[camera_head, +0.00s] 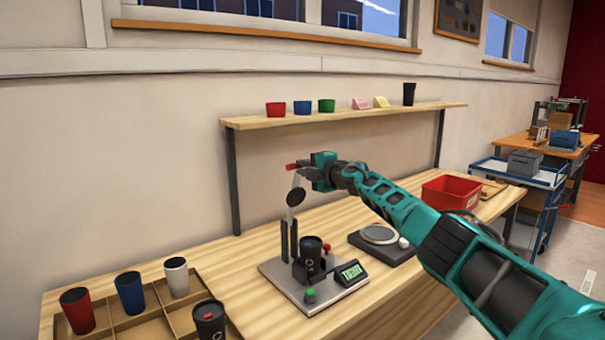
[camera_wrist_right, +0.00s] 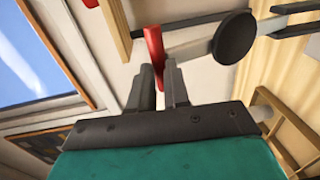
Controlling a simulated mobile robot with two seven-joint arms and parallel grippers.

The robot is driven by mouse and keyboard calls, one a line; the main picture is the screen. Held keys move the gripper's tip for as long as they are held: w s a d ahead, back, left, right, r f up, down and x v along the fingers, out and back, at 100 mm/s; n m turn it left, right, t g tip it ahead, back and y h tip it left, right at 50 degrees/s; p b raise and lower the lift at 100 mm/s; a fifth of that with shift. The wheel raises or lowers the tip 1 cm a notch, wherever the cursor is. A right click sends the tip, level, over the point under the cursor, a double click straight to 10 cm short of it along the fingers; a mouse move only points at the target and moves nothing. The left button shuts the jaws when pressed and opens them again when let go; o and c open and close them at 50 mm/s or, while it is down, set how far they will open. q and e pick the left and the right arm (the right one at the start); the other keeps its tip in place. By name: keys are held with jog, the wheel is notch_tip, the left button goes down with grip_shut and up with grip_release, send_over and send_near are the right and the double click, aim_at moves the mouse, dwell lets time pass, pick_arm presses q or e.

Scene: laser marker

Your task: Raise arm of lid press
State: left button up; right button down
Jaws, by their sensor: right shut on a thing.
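The lid press (camera_head: 283,278) stands on the wooden table, with a grey base plate and upright posts. Its arm (camera_head: 295,197) points steeply up, with a round black disc (camera_head: 296,197) on it and a red handle (camera_head: 291,167) at its top end. My right gripper (camera_head: 306,170) is shut on the red handle. In the right wrist view the gripper fingers (camera_wrist_right: 159,88) close around the red handle (camera_wrist_right: 154,48), and the black disc (camera_wrist_right: 234,38) is beside it. A black cup (camera_head: 311,254) stands upright in the press below the arm. My left gripper is not in view.
A scale (camera_head: 381,236) sits right of the press, and a red bin (camera_head: 451,191) beyond it. A wooden divided tray (camera_head: 146,318) with several cups is at front left. A shelf (camera_head: 345,115) with small cups hangs behind my right gripper.

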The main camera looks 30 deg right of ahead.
jog(key=c, duration=1.7)
grip_release()
jog(key=shift+w+a+f+g, duration=0.2)
jog(key=shift+w+f, duration=0.2)
jog(key=shift+f, duration=0.2)
jog(key=shift+w+a+f+g, duration=0.15)
jog(key=shift+w+f, duration=0.2)
jog(key=shift+f, duration=0.2)
jog(key=shift+o, duration=0.6)
jog(key=shift+d+r, duration=0.1)
jog(key=shift+d, duration=0.1)
jog(key=shift+o, duration=0.8)
jog(key=shift+s+r, duration=0.3)
jog(key=shift+o, duration=0.7)
jog(key=shift+r, duration=0.1)
jog(key=shift+o, duration=0.9)
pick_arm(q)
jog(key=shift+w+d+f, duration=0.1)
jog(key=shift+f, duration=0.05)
pick_arm(e)
jog(key=shift+d+r, duration=0.1)
